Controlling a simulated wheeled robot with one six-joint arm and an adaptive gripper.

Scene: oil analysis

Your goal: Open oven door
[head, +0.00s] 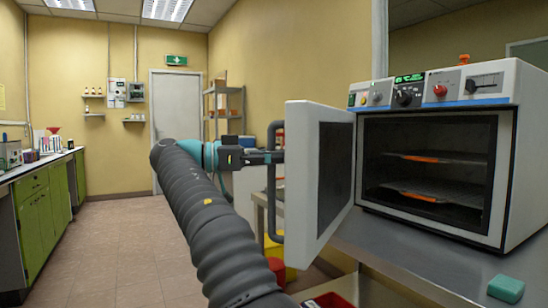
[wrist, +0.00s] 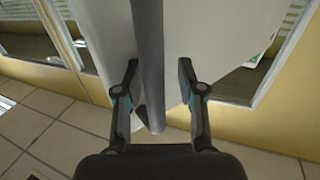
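The oven (head: 430,165) stands on a metal bench at the right in the head view. Its door (head: 320,170) is swung wide open to the left, so the dark chamber and its racks show. A dark vertical bar handle (head: 276,225) is on the door's outer side. My gripper (head: 272,157) is at the upper part of this handle. In the wrist view, the handle (wrist: 148,60) runs between the two fingers of my gripper (wrist: 158,75). The fingers are apart, with a clear gap on the handle's right; I cannot tell whether the left finger touches it.
The metal bench (head: 385,262) carries a green block (head: 506,289) at its front right. Red and yellow containers stand below the door. A green-cabinet counter (head: 40,205) is at the left. The tiled floor (head: 120,240) between is clear.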

